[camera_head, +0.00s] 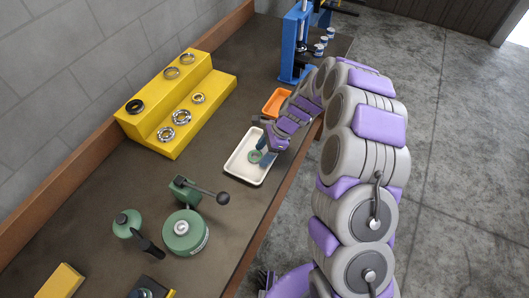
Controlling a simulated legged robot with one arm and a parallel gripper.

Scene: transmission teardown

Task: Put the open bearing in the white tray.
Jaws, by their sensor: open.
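The white tray (237,174) lies on the workbench, left of my arm. My gripper (264,157) is over the tray's right part, low and pointing down, with its jaws open. A small green ring-shaped part (254,156) shows inside the tray, right beside my fingers; I cannot tell whether it touches them. Several ring bearings sit on the yellow stepped stand, among them a silver one (181,117), another silver one (165,133) and a dark one (135,106). At this size I cannot tell which part is the open bearing.
The yellow stand (206,91) is at the back left. An orange tray (277,102) and a blue press (292,48) stand beyond the white tray. A green round housing (185,233) and a black-knobbed lever part (222,198) are nearer. Bare bench lies between stand and tray.

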